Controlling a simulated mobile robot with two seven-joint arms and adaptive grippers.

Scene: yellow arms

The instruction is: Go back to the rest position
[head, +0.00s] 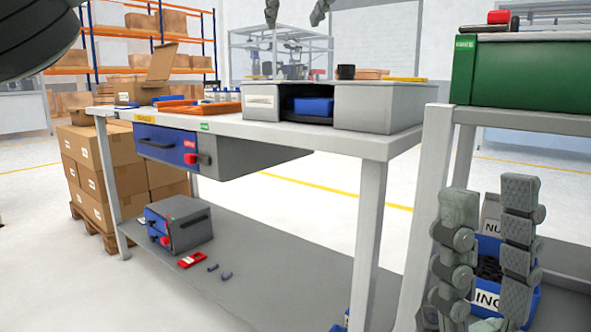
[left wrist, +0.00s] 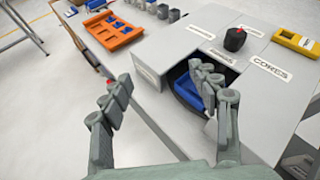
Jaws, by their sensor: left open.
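My left gripper (head: 295,22) shows only by its two fingertips at the top edge of the head view, spread apart with nothing between them. In the left wrist view its fingers (left wrist: 162,74) are wide apart and empty, above the front of the grey workbench (left wrist: 185,45). My right gripper (head: 490,192) is at the lower right of the head view, its two grey segmented fingers pointing up and apart. Blue bins (head: 487,250) show between and behind those fingers. I see nothing held there. Most of the left gripper's body is outside the head view.
The bench carries a grey box (head: 375,108) with a blue bin (head: 312,106) inside and an orange tray (head: 200,110). A drawer unit (head: 192,228) stands on the lower shelf. A green case (head: 530,75) sits at right. Stacked cartons (head: 100,165) stand left.

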